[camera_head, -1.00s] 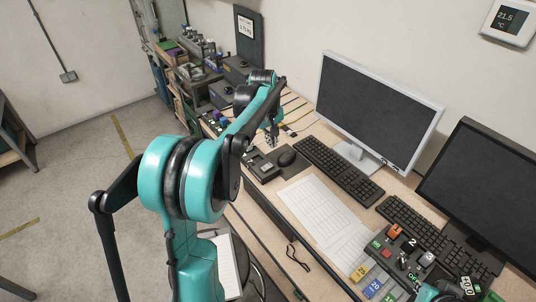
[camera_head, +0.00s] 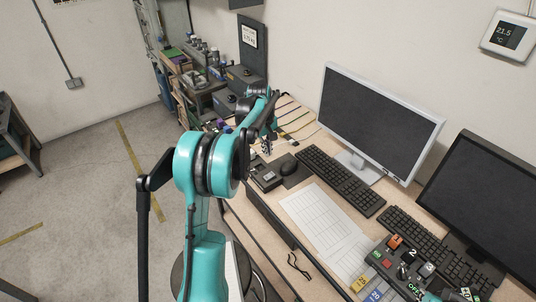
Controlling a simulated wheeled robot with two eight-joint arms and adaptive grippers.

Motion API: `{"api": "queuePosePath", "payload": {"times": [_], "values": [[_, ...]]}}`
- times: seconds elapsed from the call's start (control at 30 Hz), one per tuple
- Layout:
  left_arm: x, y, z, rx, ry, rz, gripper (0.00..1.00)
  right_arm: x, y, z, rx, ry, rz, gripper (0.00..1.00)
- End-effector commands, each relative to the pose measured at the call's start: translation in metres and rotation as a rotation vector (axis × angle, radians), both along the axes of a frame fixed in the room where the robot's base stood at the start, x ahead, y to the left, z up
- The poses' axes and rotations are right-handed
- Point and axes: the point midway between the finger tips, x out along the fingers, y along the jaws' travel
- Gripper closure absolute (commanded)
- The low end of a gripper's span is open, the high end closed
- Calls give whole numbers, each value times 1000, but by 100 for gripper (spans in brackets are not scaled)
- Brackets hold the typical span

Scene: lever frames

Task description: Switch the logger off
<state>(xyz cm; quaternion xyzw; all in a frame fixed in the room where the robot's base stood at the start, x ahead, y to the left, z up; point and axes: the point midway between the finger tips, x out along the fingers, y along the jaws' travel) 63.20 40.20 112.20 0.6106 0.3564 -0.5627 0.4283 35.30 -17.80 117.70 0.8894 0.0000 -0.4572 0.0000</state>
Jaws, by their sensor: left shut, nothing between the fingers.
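I cannot tell for sure which device is the logger; no label naming it is readable. A small dark box (camera_head: 265,176) with a light patch on top lies on the desk beside the mouse. A dark control panel (camera_head: 402,268) with coloured, numbered keys and a green-lettered label that seems to read OFF stands at the lower right. My left gripper (camera_head: 267,147) is shut and empty, over the far part of the desk just beyond the small dark box. Its fingers are small in the view.
Paper sheets (camera_head: 322,217) lie in front. Dark boxes (camera_head: 242,79) and a black panel with a white sign (camera_head: 249,36) stand at the back.

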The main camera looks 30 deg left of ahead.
Motion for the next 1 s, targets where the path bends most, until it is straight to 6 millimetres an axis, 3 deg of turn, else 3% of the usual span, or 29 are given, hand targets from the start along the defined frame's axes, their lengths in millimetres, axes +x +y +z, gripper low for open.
{"api": "queuePosePath", "payload": {"times": [0.3, 0.5, 0.7, 1.0], "values": [[8, -3, -70, 0, 0, -1, 100, 0, 0, -10, 0, 0, 0, 100], [12, -5, -101, 0, 0, -1, 100, 0, 0, -14, 0, 0, 0, 100], [13, -6, -114, 0, 0, -1, 100, 0, 0, -15, 0, 0, 0, 100], [13, -6, -116, 0, 0, -1, 100, 0, 0, -15, 0, 0, 0, 100]]}}
